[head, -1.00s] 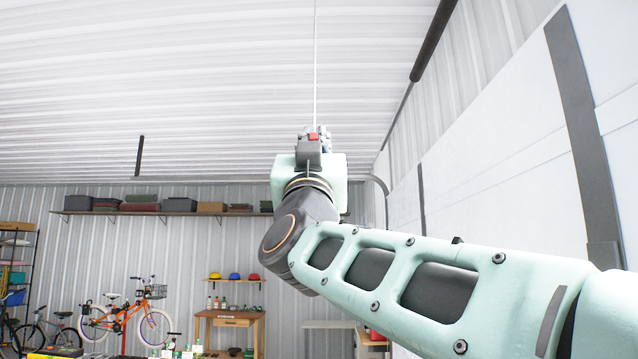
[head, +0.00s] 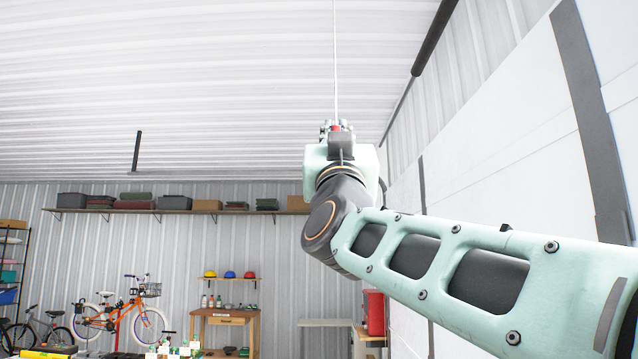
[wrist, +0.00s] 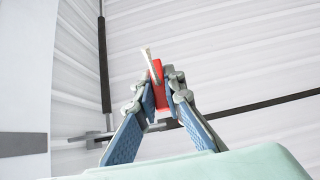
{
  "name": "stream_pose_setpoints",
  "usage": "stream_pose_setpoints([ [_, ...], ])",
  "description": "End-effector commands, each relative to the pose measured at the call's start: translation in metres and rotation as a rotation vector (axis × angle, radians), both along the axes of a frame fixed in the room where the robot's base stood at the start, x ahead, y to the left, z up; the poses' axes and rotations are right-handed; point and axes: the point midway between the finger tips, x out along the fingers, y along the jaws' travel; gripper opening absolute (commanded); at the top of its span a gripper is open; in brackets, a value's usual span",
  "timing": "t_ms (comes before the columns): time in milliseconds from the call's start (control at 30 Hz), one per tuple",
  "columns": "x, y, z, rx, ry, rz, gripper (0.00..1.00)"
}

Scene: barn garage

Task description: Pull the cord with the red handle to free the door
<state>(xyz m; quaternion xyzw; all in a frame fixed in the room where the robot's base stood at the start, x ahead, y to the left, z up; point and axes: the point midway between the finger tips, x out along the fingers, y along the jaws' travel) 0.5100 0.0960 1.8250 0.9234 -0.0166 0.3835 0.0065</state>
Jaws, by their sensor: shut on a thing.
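The white cord (head: 335,60) hangs down from the ceiling in the head view and runs straight to my gripper (head: 337,127). The red handle (head: 336,127) at its lower end shows only as a small patch between the fingers. In the wrist view the red handle (wrist: 158,86) stands between the two fingers of my gripper (wrist: 160,95), which is shut on it. A short pale length of cord (wrist: 147,55) rises from the handle there. The large white door (head: 500,150) is along the right side, with grey vertical strips.
A dark rail (head: 432,40) runs along the upper right near the door. A long wall shelf (head: 180,212) with boxes spans the back wall. A workbench (head: 228,320), an orange bicycle (head: 118,315) and a red cabinet (head: 374,312) stand at the back. The air around my gripper is clear.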

Motion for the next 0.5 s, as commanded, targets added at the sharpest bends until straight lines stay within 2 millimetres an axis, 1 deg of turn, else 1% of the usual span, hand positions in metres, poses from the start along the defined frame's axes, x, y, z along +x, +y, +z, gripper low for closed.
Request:
stream_pose_setpoints([
  [33,0.0017,0.0008,-0.0028,0.0,0.006,0.002,0.0],
  [267,0.0021,0.0013,-0.003,-0.001,0.007,0.003,0.0],
  [300,0.0021,0.0013,-0.003,-0.001,0.007,0.003,0.13],
  [433,0.0017,0.0012,-0.0024,-0.001,0.006,0.003,0.28],
  [500,0.0015,0.001,-0.002,-0.001,0.005,0.001,0.28],
])
